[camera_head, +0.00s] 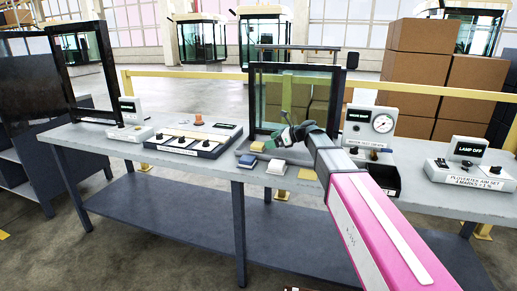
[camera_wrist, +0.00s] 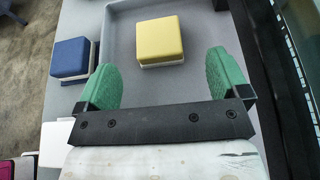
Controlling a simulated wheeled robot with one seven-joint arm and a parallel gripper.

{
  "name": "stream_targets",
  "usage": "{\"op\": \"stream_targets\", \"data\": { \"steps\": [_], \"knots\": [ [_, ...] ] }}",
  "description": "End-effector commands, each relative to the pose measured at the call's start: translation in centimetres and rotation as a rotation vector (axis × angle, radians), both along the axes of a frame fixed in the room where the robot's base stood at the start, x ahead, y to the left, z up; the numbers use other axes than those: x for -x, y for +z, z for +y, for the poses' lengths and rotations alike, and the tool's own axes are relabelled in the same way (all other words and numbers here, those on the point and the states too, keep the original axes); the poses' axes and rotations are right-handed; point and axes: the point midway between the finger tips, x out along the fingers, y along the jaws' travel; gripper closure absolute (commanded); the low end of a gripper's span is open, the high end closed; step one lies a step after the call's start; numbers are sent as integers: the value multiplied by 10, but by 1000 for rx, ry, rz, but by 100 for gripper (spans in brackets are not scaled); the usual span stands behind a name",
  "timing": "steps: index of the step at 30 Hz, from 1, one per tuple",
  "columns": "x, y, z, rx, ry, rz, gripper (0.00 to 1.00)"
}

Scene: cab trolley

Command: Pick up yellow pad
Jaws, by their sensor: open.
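The yellow pad (camera_wrist: 160,38) is a rounded square block on a white base, standing in a shallow grey tray (camera_wrist: 117,40). In the head view the yellow pad (camera_head: 258,147) shows small, just left of my gripper (camera_head: 287,137). In the wrist view my gripper (camera_wrist: 165,80) has its two green fingers wide apart. The pad lies beyond the fingertips, roughly centred between them and apart from them. Nothing is held.
A blue pad (camera_wrist: 71,58) stands left of the tray, outside it. A white pad (camera_head: 276,167) sits near the bench's front edge. A dark-framed glass panel (camera_head: 291,95) rises behind my gripper. A gauge box (camera_head: 370,124) stands to the right.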

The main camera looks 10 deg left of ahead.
Motion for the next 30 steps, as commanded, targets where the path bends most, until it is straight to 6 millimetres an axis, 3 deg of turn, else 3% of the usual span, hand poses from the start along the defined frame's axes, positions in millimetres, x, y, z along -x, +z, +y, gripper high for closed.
{"op": "stream_targets", "data": {
  "steps": [8,15,23,24,29,30],
  "knots": [
    [0,-8,19,0,2,0,6],
    [-1,-22,49,0,1,-1,6],
    [-1,-24,54,0,0,0,6],
    [-1,-24,54,0,0,-1,10],
    [-1,-24,54,0,0,-1,61],
    [-1,-24,54,0,0,-1,61]
  ]
}}
